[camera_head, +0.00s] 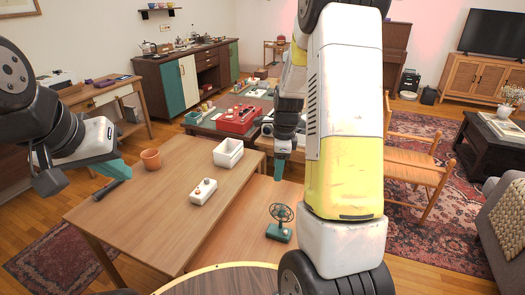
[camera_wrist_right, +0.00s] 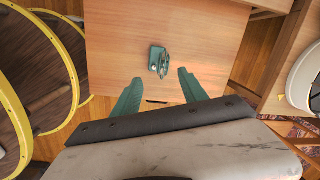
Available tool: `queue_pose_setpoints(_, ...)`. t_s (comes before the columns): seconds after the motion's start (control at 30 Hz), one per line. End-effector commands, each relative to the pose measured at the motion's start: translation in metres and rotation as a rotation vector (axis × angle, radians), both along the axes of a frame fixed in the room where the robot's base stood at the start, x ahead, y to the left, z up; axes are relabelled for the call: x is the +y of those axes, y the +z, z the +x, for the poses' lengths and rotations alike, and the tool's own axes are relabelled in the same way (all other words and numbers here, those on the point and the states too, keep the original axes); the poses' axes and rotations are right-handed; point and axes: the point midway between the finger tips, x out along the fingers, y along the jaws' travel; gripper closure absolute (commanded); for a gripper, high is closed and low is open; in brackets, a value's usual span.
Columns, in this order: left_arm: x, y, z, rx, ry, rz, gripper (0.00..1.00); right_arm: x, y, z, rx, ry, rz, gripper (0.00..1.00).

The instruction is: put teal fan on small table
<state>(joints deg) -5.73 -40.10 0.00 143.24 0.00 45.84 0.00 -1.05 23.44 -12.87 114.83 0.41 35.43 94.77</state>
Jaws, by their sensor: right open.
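The teal fan (camera_head: 280,222) stands upright on a low wooden table (camera_head: 245,235), with a dark round cage above a teal base. In the right wrist view the fan (camera_wrist_right: 158,62) lies beyond and between the fingertips, on bare wood. My right gripper (camera_head: 280,168) points down above and behind the fan, apart from it. It is open and empty in the right wrist view (camera_wrist_right: 160,82). My left gripper (camera_head: 85,170) is over the left part of the larger wooden table; its jaw gap is unclear. I cannot tell which table is the small one.
The larger table (camera_head: 150,215) holds a terracotta pot (camera_head: 151,158), a white bin (camera_head: 228,152), a white block with knobs (camera_head: 203,192) and a black bar (camera_head: 106,190). A round yellow-rimmed top (camera_head: 225,278) is in front. A wooden chair (camera_head: 415,165) stands right.

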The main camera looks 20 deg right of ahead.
Motion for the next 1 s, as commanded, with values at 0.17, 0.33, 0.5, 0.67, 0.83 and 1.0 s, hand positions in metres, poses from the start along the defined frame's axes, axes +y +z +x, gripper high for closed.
queue_pose_setpoints(0.17, 0.000, 0.000, 0.000, 0.000, 0.000, 0.000, 1.00, 0.027, 0.083, -0.033, -0.141, 0.394, -0.011, 0.49)
queue_pose_setpoints(0.33, 0.000, 0.000, 0.000, 0.000, 0.000, 0.000, 1.00, 0.050, 0.143, -0.077, -0.272, 0.780, -0.075, 0.49)
queue_pose_setpoints(0.5, 0.000, 0.000, 0.000, 0.000, 0.000, 0.000, 1.00, 0.069, 0.186, -0.130, -0.395, 1.162, -0.190, 0.49)
queue_pose_setpoints(0.67, 0.000, 0.000, 0.000, 0.000, 0.000, 0.000, 1.00, 0.082, 0.209, -0.177, -0.481, 1.489, -0.333, 0.49)
queue_pose_setpoints(0.83, 0.000, 0.000, 0.000, 0.000, 0.000, 0.000, 1.00, 0.089, 0.217, -0.210, -0.526, 1.717, -0.458, 0.49)
queue_pose_setpoints(1.0, 0.000, 0.000, 0.000, 0.000, 0.000, 0.000, 1.00, 0.091, 0.218, -0.221, -0.536, 1.802, -0.506, 0.49)
